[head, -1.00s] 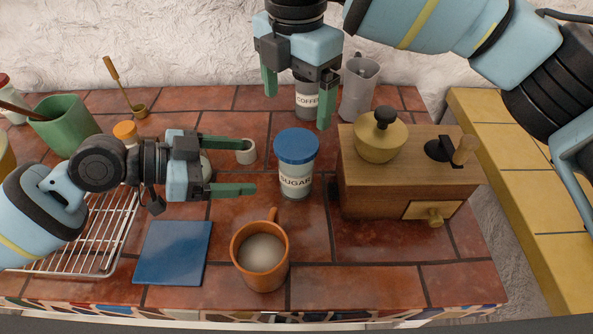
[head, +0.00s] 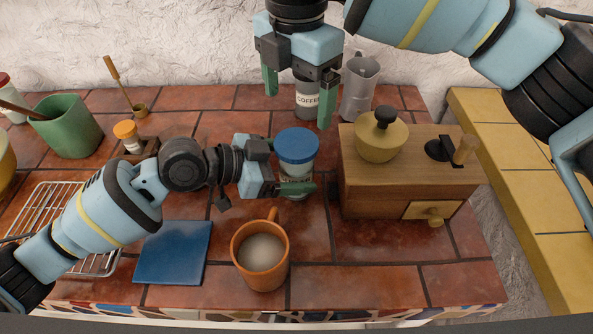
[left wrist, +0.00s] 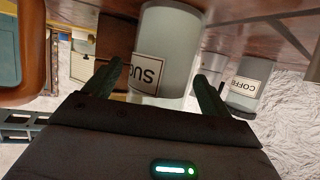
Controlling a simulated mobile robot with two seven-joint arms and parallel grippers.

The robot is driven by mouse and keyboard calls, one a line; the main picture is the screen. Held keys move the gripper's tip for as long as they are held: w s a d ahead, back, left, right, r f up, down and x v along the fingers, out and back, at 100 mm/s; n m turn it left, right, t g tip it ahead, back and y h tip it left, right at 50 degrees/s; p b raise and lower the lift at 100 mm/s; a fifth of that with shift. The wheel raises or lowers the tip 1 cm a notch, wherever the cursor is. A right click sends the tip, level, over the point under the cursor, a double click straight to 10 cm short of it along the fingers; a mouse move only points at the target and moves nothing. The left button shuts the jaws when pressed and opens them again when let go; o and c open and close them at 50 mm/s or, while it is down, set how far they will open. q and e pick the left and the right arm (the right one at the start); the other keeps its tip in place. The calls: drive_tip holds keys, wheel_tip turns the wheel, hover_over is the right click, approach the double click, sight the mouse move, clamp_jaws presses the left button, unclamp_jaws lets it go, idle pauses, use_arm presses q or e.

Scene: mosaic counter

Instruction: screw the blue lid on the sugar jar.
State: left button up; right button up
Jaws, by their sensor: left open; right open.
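The sugar jar (head: 296,186) stands upright on the tiled counter with the blue lid (head: 297,145) on top. I cannot tell how tightly the lid sits. My right gripper (head: 298,108) is open and empty, pointing down above and behind the jar, in front of the coffee jar.
A wooden coffee grinder (head: 385,188) stands close right of the sugar jar. An orange mug (head: 262,272) stands in front. The coffee jar (head: 308,100) and a grey pitcher (head: 360,88) are behind. A blue tile (head: 172,252) and wire rack (head: 62,200) lie left.

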sight(296, 142)
use_arm(q)
drive_tip(key=c, duration=1.7)
clamp_jaws()
use_arm(e)
drive_tip(key=shift+n, duration=2.3)
drive_tip(key=shift+f, duration=0.1)
drive_tip(key=shift+f, duration=3.95)
